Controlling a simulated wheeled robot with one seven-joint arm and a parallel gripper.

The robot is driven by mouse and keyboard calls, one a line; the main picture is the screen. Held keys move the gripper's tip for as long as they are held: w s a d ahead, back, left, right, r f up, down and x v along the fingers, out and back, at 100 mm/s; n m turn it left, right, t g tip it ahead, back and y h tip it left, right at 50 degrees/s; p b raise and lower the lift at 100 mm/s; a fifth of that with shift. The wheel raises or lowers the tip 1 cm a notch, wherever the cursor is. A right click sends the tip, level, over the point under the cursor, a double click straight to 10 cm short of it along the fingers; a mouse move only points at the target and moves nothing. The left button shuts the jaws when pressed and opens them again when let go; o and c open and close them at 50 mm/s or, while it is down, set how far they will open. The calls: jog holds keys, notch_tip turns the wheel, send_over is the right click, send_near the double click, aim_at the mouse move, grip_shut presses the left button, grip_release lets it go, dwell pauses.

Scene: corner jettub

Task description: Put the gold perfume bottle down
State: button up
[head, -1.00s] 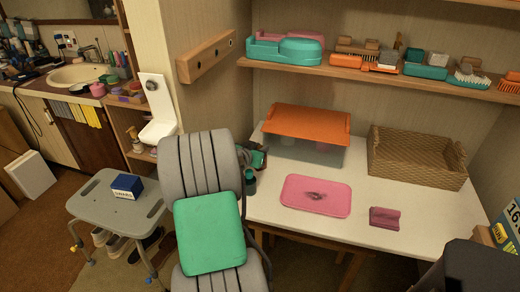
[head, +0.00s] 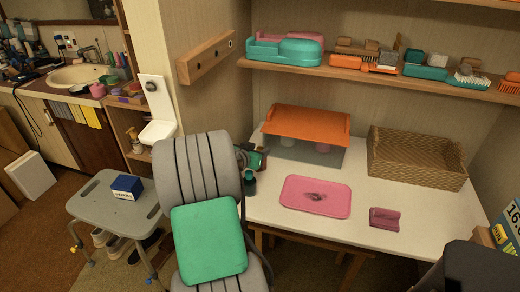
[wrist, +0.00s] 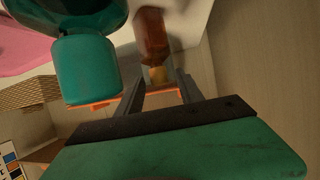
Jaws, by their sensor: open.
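The gold perfume bottle appears to be the amber-brown bottle (wrist: 151,40) with a gold end (wrist: 158,75) in the wrist view. My gripper (wrist: 160,84) is open. The gold end is close to and between its fingertips, with the amber part beyond, against the white tabletop. I cannot tell whether a finger touches it. In the head view my green gripper body (head: 257,160) shows behind my grey arm, at the left end of the table. The perfume bottle is not discernible there.
A teal bottle (wrist: 87,70) is close beside my gripper. The white table (head: 370,215) bears an orange-topped stand (head: 305,122), a wicker basket (head: 415,160), a pink tray (head: 315,196) and a small pink item (head: 384,218). The table front between them is bare.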

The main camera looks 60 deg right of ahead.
jog(key=v, duration=1)
jog(key=shift+a+r, duration=0.1)
jog(key=shift+a, duration=0.25)
